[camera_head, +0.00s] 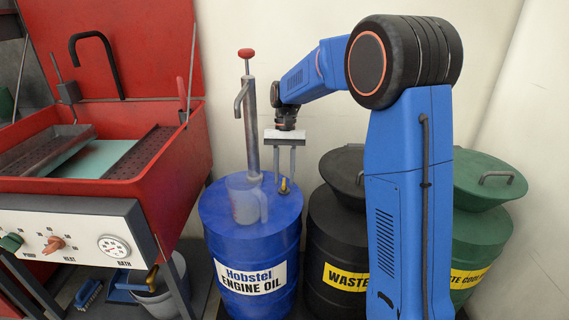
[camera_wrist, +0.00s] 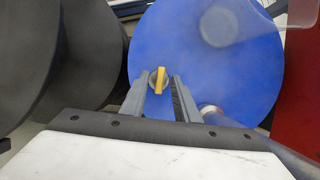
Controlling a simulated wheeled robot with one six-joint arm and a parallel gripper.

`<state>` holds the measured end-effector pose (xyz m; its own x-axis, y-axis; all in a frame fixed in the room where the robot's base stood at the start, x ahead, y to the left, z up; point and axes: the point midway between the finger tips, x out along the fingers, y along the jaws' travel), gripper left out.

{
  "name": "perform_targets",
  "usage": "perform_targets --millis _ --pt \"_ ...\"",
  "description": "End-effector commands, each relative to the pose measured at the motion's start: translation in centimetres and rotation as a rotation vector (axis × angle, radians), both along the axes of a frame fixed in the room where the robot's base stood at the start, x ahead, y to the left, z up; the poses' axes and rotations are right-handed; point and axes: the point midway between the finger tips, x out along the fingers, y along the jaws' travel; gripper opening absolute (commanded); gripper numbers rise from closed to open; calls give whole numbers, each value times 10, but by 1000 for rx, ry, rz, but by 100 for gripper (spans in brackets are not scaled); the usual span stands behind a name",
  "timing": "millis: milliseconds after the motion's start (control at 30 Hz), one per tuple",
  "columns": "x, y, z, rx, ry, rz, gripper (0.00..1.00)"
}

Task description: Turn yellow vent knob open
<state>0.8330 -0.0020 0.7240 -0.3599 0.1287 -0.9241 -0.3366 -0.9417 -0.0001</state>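The yellow vent knob (camera_head: 284,186) is on the top of the blue engine oil drum (camera_head: 250,245), near the drum's right side. In the wrist view the yellow knob (camera_wrist: 160,79) is a narrow bar on a round metal base, pointing up and down the picture. My gripper (camera_head: 285,178) points straight down over the knob. Its two fingers are apart, with the tips on either side of the knob, as the wrist view of my gripper (camera_wrist: 162,82) also shows. I cannot tell whether the fingertips touch the knob or how far above the drum they are.
A hand pump (camera_head: 250,125) with a red top stands on the drum, just left of my gripper. A clear jug (camera_head: 246,200) sits on the drum's front. A black waste drum (camera_head: 329,235) is at right, a green one (camera_head: 480,235) beyond. A red parts washer (camera_head: 170,170) is at left.

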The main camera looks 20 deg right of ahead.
Motion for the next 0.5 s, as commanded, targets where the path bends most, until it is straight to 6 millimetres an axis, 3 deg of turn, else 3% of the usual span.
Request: perform_targets --millis 167,500 --pt "7 -2 17 0 -2 0 28" --pt "31 -11 78 0 -3 0 28"
